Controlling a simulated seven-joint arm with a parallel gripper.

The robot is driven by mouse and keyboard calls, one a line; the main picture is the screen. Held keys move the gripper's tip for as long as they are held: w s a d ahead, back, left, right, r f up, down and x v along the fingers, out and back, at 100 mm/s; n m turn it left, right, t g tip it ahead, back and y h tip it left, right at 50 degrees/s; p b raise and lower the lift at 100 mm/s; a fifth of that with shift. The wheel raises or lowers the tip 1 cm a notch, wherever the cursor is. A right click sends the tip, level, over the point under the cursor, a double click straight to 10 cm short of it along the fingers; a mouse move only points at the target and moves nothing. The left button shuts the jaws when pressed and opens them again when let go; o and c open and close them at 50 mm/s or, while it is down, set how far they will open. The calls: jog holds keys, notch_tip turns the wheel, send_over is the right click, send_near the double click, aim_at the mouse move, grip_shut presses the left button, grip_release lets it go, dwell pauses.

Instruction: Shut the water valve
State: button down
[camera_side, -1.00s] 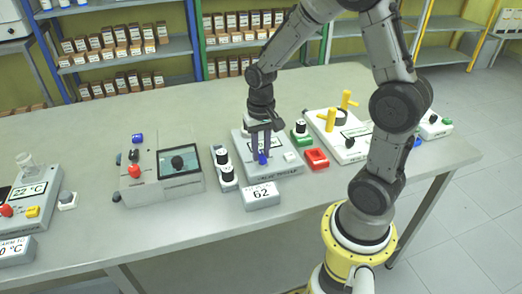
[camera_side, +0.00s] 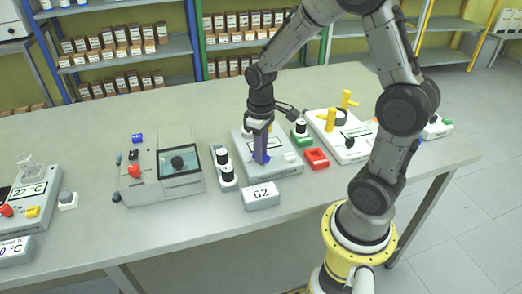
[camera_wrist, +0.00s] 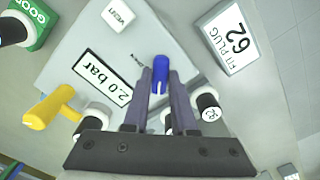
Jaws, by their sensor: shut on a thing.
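A blue handle (camera_wrist: 161,72) stands on a pale grey unit (camera_side: 283,166) in the middle of the table. I take it to be the water valve; no label naming it is legible. My gripper (camera_wrist: 160,88) points down over this unit, with its two dark fingers closed on either side of the blue handle. In the side view, the gripper (camera_side: 261,160) hides most of the handle, and only a bit of blue shows at its tips. A display on the unit (camera_wrist: 103,78) reads 2.0 bar in the wrist view.
A yellow handle (camera_wrist: 55,104) and a black-and-white knob (camera_wrist: 208,107) flank the gripper. A box reading 62 (camera_side: 261,195) stands in front of the unit.

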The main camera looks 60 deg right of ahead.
jog(key=shift+r, duration=0.1)
dwell(0.4)
jog(key=c, duration=0.7)
grip_release()
notch_tip(320, 180, up, 14)
jog(key=shift+f, duration=0.15)
